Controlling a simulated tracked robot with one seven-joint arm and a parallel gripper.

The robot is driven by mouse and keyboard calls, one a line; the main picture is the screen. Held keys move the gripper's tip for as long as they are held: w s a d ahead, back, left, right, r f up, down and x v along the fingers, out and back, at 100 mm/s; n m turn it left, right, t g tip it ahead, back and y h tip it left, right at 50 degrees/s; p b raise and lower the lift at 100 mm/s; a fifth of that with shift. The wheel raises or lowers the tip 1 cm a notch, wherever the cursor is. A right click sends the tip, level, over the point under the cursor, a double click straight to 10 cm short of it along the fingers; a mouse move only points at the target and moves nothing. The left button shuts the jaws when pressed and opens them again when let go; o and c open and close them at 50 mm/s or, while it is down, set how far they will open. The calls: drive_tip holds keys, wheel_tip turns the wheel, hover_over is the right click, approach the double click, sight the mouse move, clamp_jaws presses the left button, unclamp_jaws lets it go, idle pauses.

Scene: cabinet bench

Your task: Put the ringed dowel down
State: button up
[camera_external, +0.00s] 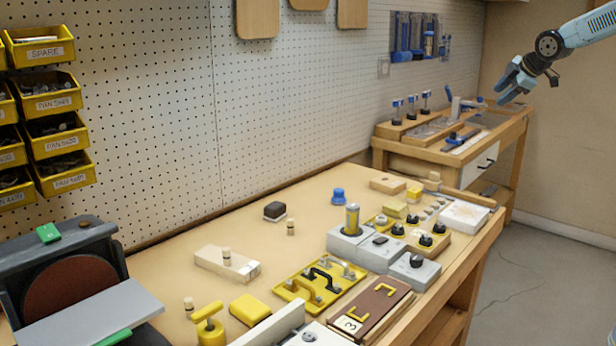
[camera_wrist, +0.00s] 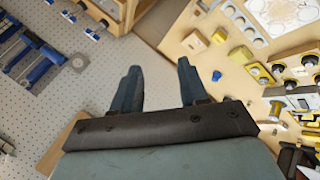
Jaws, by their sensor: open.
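My gripper (camera_external: 513,86) is open and raised at the upper right of the external view, well away from the small dowels on the near bench. In the wrist view my gripper's fingers (camera_wrist: 157,78) are spread with nothing between them. Several short pale wooden dowels are visible in the external view. One dowel (camera_external: 226,257) stands upright at a pale wooden block (camera_external: 209,261). Another dowel (camera_external: 291,228) stands alone on the bench top, and a third dowel (camera_external: 189,306) stands near the front left. I cannot tell for sure which is the ringed one.
The near bench (camera_external: 170,262) holds a yellow tray with handles (camera_external: 300,296), grey blocks (camera_external: 382,255), a yellow block (camera_external: 250,309) and a brown board (camera_external: 384,291). A dark machine (camera_external: 80,262) stands at the left. A second bench (camera_external: 396,143) stands behind. Open air surrounds my gripper.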

drive_tip(key=s+d+r+m+h, duration=0.25)
drive_tip(key=s+d+m, duration=0.8)
drive_tip(key=d, duration=0.55)
drive_tip(key=s+d+f+m+g, duration=0.1)
drive_tip(key=s+d+m, duration=0.2)
drive_tip(key=s, duration=0.5)
drive_tip(key=s+d+f+m+g, duration=0.1)
drive_tip(key=s+d+m, duration=0.3)
drive_tip(key=s, duration=0.4)
drive_tip(key=shift+s+d+h, duration=0.15)
drive_tip(key=shift+s+h, duration=0.2)
drive_tip(key=shift+h, duration=0.1)
drive_tip(key=shift+f, duration=0.1)
